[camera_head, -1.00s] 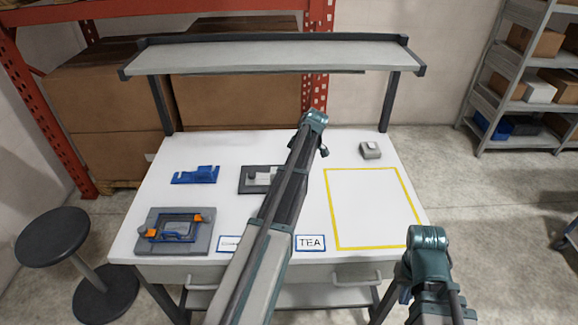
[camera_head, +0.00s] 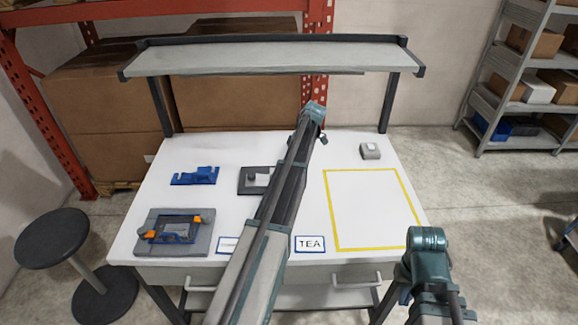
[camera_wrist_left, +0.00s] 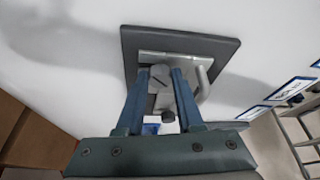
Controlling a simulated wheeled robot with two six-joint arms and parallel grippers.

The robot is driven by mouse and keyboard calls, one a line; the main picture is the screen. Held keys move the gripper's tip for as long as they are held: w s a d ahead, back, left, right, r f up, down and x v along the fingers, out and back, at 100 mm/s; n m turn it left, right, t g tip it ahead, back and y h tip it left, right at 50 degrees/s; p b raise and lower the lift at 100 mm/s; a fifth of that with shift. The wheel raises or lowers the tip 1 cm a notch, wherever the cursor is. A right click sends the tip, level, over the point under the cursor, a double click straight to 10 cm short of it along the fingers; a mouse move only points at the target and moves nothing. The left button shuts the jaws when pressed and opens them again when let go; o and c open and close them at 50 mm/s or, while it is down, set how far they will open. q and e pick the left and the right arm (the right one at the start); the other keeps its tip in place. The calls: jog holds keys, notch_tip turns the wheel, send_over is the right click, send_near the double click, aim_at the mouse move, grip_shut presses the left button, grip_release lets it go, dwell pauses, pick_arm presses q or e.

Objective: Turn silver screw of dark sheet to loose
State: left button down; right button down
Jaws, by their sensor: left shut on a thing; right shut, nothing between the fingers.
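The dark sheet (camera_wrist_left: 222,47) is a dark square plate with a silver metal fitting on it. The silver screw (camera_wrist_left: 160,74), with a slotted round head, sits at the fitting. My left gripper (camera_wrist_left: 160,88) is shut on the screw, one blue finger on each side. In the head view, the dark sheet (camera_head: 246,186) lies mid-table, partly hidden behind my left arm, which also hides the left fingers. My right gripper (camera_head: 428,242) is at the lower right, off the table's front edge, with nothing in it; its fingertips are hard to make out.
A blue bracket (camera_head: 195,176) and a grey fixture with a blue frame and orange clips (camera_head: 196,246) are at the table's left. A small grey block (camera_head: 370,151) stands at the back right. A TEA card (camera_head: 310,244) lies in front. The yellow outlined area (camera_head: 332,207) is empty.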

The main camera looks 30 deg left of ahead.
pick_arm(q)
jog(key=shift+s+d, duration=0.1)
dwell(0.3)
jog(key=c, duration=0.5)
grip_release()
jog(key=shift+r, duration=0.1)
jog(key=shift+p+v, duration=5.55)
jog(key=shift+v, duration=0.3)
